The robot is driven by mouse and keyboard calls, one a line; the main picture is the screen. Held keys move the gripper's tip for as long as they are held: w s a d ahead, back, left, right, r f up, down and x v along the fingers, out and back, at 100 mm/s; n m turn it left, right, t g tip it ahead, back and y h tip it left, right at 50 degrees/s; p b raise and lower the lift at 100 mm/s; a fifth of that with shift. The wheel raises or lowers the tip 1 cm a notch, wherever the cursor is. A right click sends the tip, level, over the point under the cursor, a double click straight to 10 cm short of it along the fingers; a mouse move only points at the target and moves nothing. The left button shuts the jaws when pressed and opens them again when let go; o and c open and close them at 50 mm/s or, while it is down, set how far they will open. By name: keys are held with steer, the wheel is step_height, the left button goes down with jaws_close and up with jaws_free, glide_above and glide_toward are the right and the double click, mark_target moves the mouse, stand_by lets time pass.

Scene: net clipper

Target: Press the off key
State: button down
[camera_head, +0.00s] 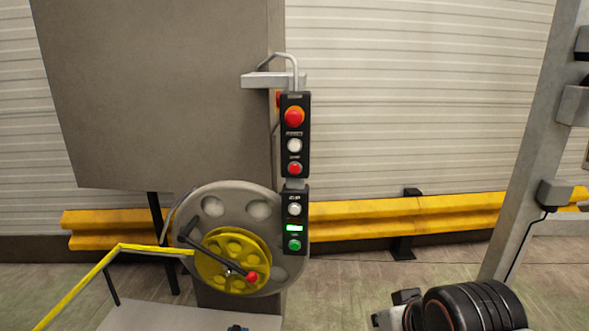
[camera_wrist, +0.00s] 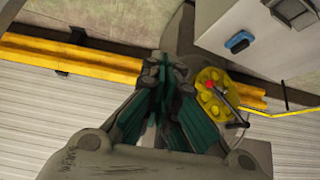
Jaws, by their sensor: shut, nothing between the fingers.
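A narrow black control panel (camera_head: 295,140) hangs upright in the middle of the head view. The labels are too small to read, so I cannot tell which key is marked off. My gripper (camera_wrist: 165,72) is shut and empty in the wrist view. Its fingers do not show in the head view, and the panel's keys do not show in the wrist view.
A grey wheel with a yellow hub (camera_head: 237,261) and a red-knobbed crank stands left of the panel's lower part. A yellow rail (camera_head: 420,216) runs along the ribbed wall. A grey post (camera_head: 530,150) rises at right.

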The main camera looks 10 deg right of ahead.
mark_target(295, 169)
steer(key=w+a+r+n+t+y+p, duration=0.1)
steer(key=w+a+r+t+y+p, duration=0.1)
steer(key=w+a+r+p, duration=0.4)
steer(key=w+a+r+n+t+y+p, duration=0.1)
steer(key=w+a+r+y+p, duration=0.2)
steer(key=w+a+r+p, duration=0.4)
steer(key=w+r+p, duration=0.1)
steer(key=w+p, duration=0.5)
steer(key=w, duration=0.3)
steer(key=shift+w+a+r+n+t+p, duration=0.2)
steer(key=shift+w+n+t+p, duration=0.1)
steer(key=shift+t+p, duration=0.1)
steer(key=shift+w+d, duration=0.3)
steer(key=shift+w, duration=1.15)
steer(key=shift+w+d, duration=0.25)
steer(key=shift+w, duration=1.2)
steer(key=shift+w+d, duration=0.3)
steer(key=shift+w, duration=1.15)
steer(key=shift+w, duration=0.4)
